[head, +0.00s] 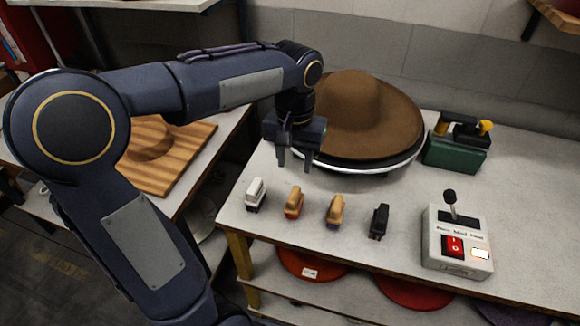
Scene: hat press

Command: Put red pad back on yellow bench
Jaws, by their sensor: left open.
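A small pad with a tan top and red lower part (294,203), the likeliest red pad, stands on the bench top near its front edge. The bench (535,235) has a pale top and yellow legs. My left gripper (295,163) is open and points down, with nothing between its fingers. It hangs above the bench, behind the red pad in the picture and in front of the brown hat. The pad and the gripper are apart. My right gripper is not in view.
In the same row stand a white pad (255,194), a tan pad (336,210) and a black pad (379,221). A brown hat (375,115) rests on a round base behind. A control box (458,240) and a green block (453,152) are at right. Round red items lie below.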

